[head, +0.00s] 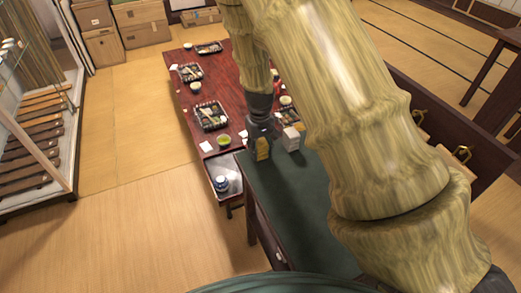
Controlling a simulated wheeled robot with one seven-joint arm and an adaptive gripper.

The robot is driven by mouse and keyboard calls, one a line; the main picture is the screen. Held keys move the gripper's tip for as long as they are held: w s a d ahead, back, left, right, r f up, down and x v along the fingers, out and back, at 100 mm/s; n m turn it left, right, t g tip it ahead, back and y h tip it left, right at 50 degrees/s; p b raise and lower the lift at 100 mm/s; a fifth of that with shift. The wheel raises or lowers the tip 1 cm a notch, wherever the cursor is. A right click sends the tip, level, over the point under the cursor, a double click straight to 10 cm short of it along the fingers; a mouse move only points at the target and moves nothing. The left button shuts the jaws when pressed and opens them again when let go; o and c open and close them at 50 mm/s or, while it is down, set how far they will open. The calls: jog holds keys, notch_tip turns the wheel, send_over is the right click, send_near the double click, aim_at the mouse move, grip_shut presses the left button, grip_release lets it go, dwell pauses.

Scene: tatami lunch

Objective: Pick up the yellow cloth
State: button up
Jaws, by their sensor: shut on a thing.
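My gripper (262,138) is at the far left corner of the green-topped table, pointing down. It is shut on the yellow cloth (263,150), a small yellow patch showing at the fingertips. The gripper hides part of the cloth. I cannot tell from this view whether the cloth still touches the green top (290,205).
A small pale box (290,138) stands just right of my gripper. A blue-and-white pot (221,184) sits left, lower down. My arm covers the right-centre.

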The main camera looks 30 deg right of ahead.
jog(key=shift+r, duration=0.45)
notch_tip(320, 180, up, 2)
jog(key=s+a+r+b, duration=0.1)
jog(key=s+a+b, duration=0.1)
jog(key=s+a, duration=0.7)
jog(key=s, duration=0.4)
jog(key=shift+a+r+b, duration=0.25)
jog(key=shift+r+b, duration=0.05)
jog(key=shift+b, duration=0.1)
jog(key=shift+w, duration=0.1)
